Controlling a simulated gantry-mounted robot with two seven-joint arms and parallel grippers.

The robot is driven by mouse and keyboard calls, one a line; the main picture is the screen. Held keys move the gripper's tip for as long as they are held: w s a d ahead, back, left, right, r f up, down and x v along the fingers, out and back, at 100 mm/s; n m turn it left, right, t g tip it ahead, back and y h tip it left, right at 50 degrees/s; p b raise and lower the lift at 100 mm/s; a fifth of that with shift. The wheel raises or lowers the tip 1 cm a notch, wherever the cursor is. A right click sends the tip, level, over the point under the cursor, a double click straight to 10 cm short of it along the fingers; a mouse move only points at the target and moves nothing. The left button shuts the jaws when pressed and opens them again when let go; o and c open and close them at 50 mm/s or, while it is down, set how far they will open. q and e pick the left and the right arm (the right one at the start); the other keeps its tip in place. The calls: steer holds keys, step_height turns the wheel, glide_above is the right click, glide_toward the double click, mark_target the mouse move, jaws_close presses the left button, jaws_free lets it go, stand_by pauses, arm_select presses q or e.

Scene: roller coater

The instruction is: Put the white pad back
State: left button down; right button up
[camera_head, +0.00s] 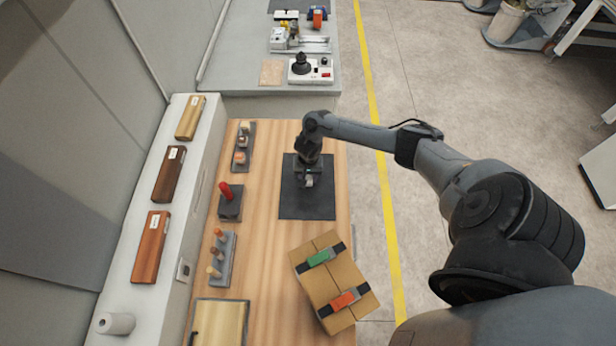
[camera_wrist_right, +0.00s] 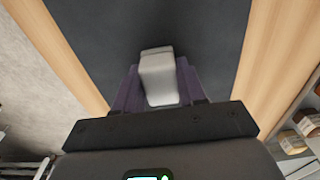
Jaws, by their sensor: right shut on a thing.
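My right gripper (camera_head: 308,182) is over the dark mat (camera_head: 307,206) on the wooden table. In the right wrist view the fingers of my right gripper (camera_wrist_right: 158,92) are shut on the white pad (camera_wrist_right: 157,72), a pale block with rounded edges. The dark mat (camera_wrist_right: 200,25) lies behind the pad in that view. In the head view only a small part of the pad shows below the gripper. I cannot tell whether the pad touches the mat. My left gripper is not in view.
A cardboard box (camera_head: 333,282) with green and orange items stands at the table's front right. Small holders with tools, including a red-handled one (camera_head: 226,190), line the left side. Wooden blocks (camera_head: 150,246) lie on the white ledge. Bare wood (camera_head: 265,235) lies between holders and box.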

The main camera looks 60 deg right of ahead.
steer(key=shift+f, duration=0.25)
steer(key=o, duration=1)
steer(key=shift+r, duration=0.1)
